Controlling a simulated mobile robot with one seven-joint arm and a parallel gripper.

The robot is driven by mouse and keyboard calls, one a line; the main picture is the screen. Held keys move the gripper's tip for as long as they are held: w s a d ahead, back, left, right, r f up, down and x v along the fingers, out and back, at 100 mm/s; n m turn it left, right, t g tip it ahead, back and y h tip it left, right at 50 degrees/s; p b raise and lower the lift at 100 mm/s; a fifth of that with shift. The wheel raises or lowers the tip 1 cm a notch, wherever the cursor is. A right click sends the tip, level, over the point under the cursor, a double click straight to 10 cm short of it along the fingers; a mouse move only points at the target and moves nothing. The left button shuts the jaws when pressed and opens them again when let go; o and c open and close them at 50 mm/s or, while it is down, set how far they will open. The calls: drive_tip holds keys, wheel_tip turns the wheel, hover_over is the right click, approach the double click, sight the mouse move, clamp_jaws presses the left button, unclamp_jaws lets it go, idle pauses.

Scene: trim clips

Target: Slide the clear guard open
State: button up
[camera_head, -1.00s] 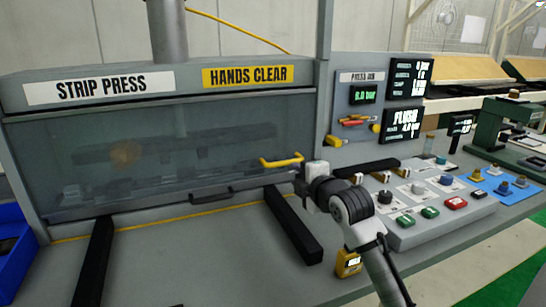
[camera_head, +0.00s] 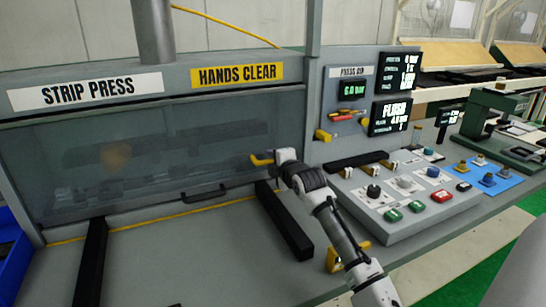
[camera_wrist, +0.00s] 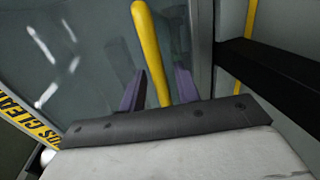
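The clear guard (camera_head: 170,150) is a see-through panel covering the front of the strip press. Its yellow handle (camera_head: 262,160) is at the panel's right side. My gripper (camera_head: 278,157) is at the handle's right end and hides part of it. In the wrist view the yellow handle (camera_wrist: 148,35) runs between the two purple fingers of my gripper (camera_wrist: 160,82). The fingers stand apart, one on each side of the bar, with narrow gaps visible. The guard also shows behind the handle in the wrist view (camera_wrist: 90,60).
Two black rails (camera_head: 284,222) lie on the bench before the press. A dark pull (camera_head: 205,193) is at the panel's lower edge. A button console (camera_head: 400,200) stands to the right, below a display panel (camera_head: 350,95). A blue bin (camera_head: 12,250) is at far left.

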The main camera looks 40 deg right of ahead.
drive_tip(key=shift+w+f, duration=0.1)
drive_tip(key=shift+w, duration=0.25)
drive_tip(key=shift+c, duration=0.3)
clamp_jaws()
drive_tip(key=shift+d, duration=0.1)
